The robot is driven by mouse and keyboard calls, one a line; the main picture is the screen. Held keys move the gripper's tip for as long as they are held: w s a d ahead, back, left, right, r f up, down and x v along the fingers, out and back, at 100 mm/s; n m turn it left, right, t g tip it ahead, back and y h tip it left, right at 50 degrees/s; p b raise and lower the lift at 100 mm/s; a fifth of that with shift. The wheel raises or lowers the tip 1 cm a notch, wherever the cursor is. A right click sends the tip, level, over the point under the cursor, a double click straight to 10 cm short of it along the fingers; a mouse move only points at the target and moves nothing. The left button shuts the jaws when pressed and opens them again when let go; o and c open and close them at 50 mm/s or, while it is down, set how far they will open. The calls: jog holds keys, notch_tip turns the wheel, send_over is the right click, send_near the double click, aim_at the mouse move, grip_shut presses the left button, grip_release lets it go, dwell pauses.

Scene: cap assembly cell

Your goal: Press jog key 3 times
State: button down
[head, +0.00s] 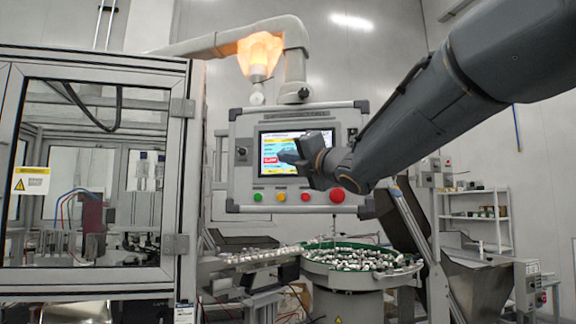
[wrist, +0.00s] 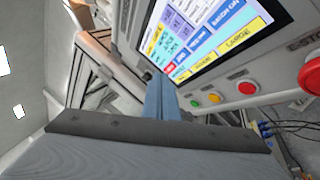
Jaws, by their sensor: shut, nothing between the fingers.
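The control panel (head: 240,190) hangs from an overhead arm, with a lit touchscreen (head: 285,140) showing yellow, white, blue and red fields. The screen also fills the upper part of the wrist view (wrist: 230,40), tilted, with several blue keys. I cannot read which key is the jog key. My gripper (head: 281,157) is shut and empty in front of the screen, hiding part of it. In the wrist view its blue fingers (wrist: 160,90) point at the screen's lower left edge. I cannot tell whether the tips touch.
Below the screen are a green button (head: 257,197), a yellow button (head: 281,197), a small red button (head: 305,196) and a large red stop button (head: 337,195). A bowl feeder (head: 350,280) with small parts stands below. A framed glass enclosure (head: 180,190) is at left.

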jog(key=shift+s+a+b, duration=0.2)
jog(key=shift+s+b, duration=0.15)
jog(key=shift+s, duration=0.6)
dwell(4.0)
jog(key=shift+s+a+f+m+t+h+p, duration=0.1)
jog(key=shift+s+a+m+t+h+p, duration=0.15)
jog(key=shift+s+m+t+p, duration=0.6)
jog(key=shift+s+a+f+m+t+h+p, duration=0.1)
jog(key=shift+s+m+t+h+p, duration=0.25)
jog(key=shift+m+t+p, duration=0.9)
jog(key=shift+s+a+f+m+t+h+p, duration=0.15)
jog(key=shift+s+m+t+p, duration=0.45)
jog(key=shift+m, duration=0.8)
jog(key=w+d, duration=0.1)
jog(key=w, duration=0.7)
jog(key=shift+w+d, duration=0.3)
jog(key=shift+w, duration=0.05)
